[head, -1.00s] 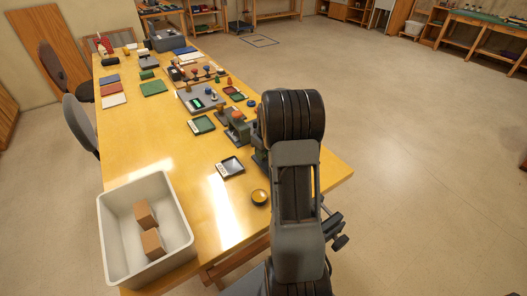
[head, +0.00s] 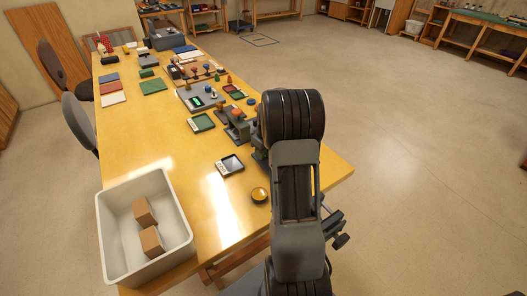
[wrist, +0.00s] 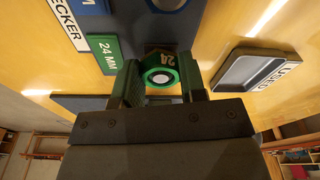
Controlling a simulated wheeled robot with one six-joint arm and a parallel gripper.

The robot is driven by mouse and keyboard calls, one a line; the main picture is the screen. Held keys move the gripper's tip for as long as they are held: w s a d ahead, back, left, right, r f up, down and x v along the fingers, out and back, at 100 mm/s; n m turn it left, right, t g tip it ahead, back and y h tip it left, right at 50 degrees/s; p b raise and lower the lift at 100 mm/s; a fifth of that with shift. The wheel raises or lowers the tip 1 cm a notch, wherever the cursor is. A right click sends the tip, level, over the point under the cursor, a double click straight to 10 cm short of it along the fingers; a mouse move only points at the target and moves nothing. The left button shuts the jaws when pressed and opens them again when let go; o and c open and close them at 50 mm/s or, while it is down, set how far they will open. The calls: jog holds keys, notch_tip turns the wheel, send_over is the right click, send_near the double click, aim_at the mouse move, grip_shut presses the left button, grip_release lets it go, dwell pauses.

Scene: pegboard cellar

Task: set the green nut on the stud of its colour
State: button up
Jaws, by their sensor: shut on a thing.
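The green nut (wrist: 161,72), a thick ring marked 24, sits between the two fingers of my gripper (wrist: 161,88) in the wrist view. My gripper is shut on it. A pale round shape shows through the nut's hole; I cannot tell whether it is a stud's end or something beyond. A green plate (wrist: 106,54) marked 24 MM lies just left of the nut, and part of a blue ring (wrist: 165,4) shows at the top edge. In the head view my own arm hides the gripper and the nut.
A shallow dark tray (wrist: 258,68) labelled USED lies right of the gripper. In the head view, a white bin (head: 109,235) with brown blocks stands on the table's near left. A device with a green display (head: 197,101) and several small parts crowd the table beyond my arm.

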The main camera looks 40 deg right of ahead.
dwell(0.4)
jog(key=o, duration=1.2)
jog(key=shift+f, duration=0.1)
jog(key=shift+o, duration=0.2)
jog(key=shift+r+p, duration=2.6)
jog(key=shift+r, duration=1.5)
